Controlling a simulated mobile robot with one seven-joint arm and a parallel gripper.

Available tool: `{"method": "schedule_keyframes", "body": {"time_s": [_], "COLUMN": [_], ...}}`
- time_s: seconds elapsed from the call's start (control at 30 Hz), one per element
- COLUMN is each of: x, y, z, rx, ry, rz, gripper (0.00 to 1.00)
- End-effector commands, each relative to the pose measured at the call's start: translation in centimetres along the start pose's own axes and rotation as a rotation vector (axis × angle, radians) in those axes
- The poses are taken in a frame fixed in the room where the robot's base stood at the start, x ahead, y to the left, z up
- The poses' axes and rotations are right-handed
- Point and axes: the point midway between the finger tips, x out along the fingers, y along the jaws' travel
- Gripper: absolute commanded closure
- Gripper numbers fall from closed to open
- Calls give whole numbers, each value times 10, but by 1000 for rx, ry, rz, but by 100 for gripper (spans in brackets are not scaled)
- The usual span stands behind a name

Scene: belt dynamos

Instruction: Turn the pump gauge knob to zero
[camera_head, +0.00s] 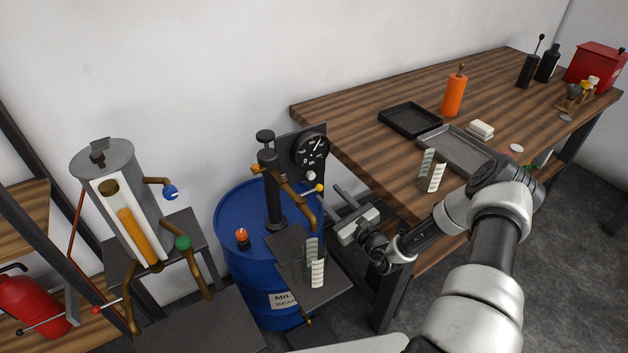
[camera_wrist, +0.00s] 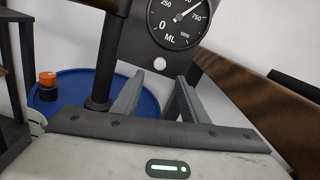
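The pump gauge (camera_head: 311,148) is a round black dial on a dark plate above the blue barrel. In the wrist view the gauge (camera_wrist: 182,27) reads in ML, and its white needle points up and right, clear of the 0 at lower left. A small white knob (camera_wrist: 160,63) sits just below the dial; the knob (camera_head: 311,175) also shows in the head view. My gripper (camera_head: 336,203) is to the right of and below the knob in the head view. In the wrist view my gripper (camera_wrist: 160,80) is open and empty, its fingers apart below the knob, not visibly touching it.
The hand pump (camera_head: 270,185) with brass spout stands on the blue barrel (camera_head: 235,210), left of my gripper. A graduated beaker (camera_head: 316,265) is on the stand below the spout. The wooden table (camera_head: 345,125) edge is close on the right.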

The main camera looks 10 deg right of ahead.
Motion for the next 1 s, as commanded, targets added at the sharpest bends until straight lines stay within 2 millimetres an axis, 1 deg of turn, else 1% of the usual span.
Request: {"method": "schedule_keyframes", "body": {"time_s": [0.03, 0.2, 0.3, 0.43, 0.6, 0.9, 0.97, 1.0], "x": [12, 49, 68, 86, 97, 99, 99, 99], "y": [1, 1, 1, 1, 0, 0, 0, 0], "z": [0, 0, 0, 0, 0, 0, 0, 0], "rx": [-1, -1, -2, -1, -1, 0, 0, 0], "ry": [-3, -3, -1, -1, 0, 0, 0, 0], "rz": [1, 2, 1, 1, 1, 1, 1, 1], "gripper": [60, 60, 60, 60, 60, 60, 70, 77]}}
